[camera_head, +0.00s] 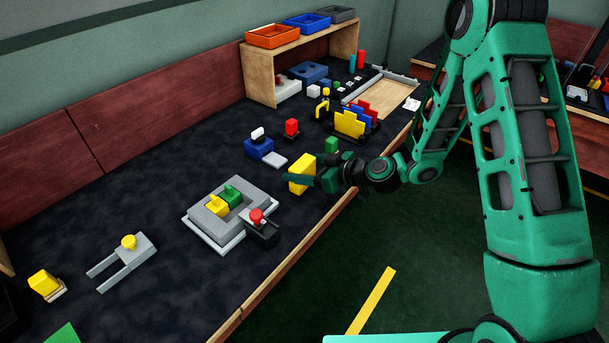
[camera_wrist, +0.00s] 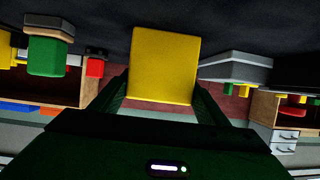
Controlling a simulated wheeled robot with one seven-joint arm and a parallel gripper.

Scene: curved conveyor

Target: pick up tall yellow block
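The tall yellow block (camera_head: 302,167) stands near the front edge of the dark table, in the middle of the head view. In the wrist view the yellow block (camera_wrist: 163,62) fills the upper middle. My gripper (camera_head: 301,180) comes in from the right, with one finger across the block's near side. In the wrist view my gripper's fingers (camera_wrist: 161,90) lie on either side of the block, very close to its edges. I cannot tell whether both fingers press on it. The block's far side is hidden.
A grey fixture (camera_head: 232,213) with yellow and green pieces is at the left, with a red-topped black piece (camera_head: 260,226) beside it. A green block (camera_head: 331,145) and coloured plates (camera_head: 351,122) are behind my gripper. A blue piece (camera_head: 259,148) stands farther back.

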